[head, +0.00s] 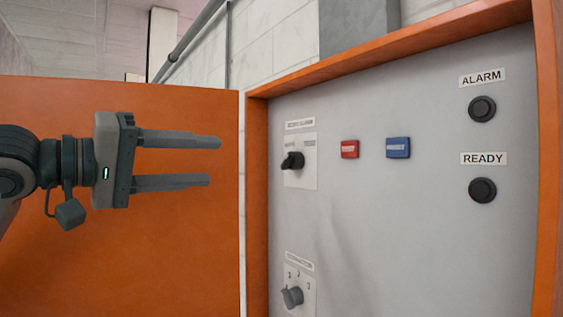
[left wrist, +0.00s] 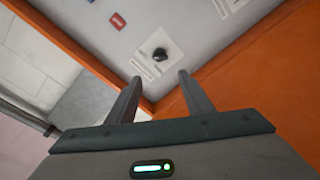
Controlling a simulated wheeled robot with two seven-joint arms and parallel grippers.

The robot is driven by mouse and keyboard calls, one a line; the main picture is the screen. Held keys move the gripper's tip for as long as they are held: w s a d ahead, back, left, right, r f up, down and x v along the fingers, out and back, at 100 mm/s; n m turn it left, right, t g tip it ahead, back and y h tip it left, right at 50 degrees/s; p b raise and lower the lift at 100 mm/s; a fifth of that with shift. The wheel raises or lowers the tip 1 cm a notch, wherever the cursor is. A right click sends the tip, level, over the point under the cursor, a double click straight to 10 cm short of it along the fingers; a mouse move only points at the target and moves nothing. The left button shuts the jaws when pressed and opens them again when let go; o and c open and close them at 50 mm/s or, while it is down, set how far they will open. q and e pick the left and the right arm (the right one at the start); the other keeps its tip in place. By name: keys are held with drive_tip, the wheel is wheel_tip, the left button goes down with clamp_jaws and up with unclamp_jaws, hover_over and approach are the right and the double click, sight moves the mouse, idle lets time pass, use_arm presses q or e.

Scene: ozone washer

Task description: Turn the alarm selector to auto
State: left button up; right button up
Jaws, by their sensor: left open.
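The alarm selector (head: 292,161) is a black rotary knob on a white plate at the upper left of the grey panel. Its knob looks tilted in the head view; the small labels around it are too blurred to read. It also shows in the left wrist view (left wrist: 160,54), ahead of and between the fingertips. My left gripper (head: 215,161) is open and empty, with its two fingers pointing right toward the selector. It is to the left of the knob and apart from it. In the left wrist view the fingers (left wrist: 159,77) frame the panel edge. My right gripper is not in view.
The grey panel (head: 400,230) sits in an orange frame (head: 420,40), with an orange door (head: 120,250) open at left. A red button (head: 349,149), a blue button (head: 398,147), ALARM (head: 482,108) and READY (head: 482,190) round fittings and a lower grey selector (head: 292,297) are on it.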

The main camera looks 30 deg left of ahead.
use_arm(q)
drive_tip(key=p, duration=1.4)
approach(285, 161)
drive_tip(key=x, duration=0.7)
drive_tip(key=shift+w+d+r, duration=0.1)
drive_tip(key=shift+r, duration=0.1)
drive_tip(key=shift+w+d+f, duration=0.1)
drive_tip(key=shift+w+d, duration=0.05)
drive_tip(key=shift+w, duration=0.45)
drive_tip(key=shift+w+d+f, duration=0.1)
drive_tip(key=shift+w+f, duration=0.05)
drive_tip(key=shift+w, duration=0.1)
drive_tip(key=c, duration=0.9)
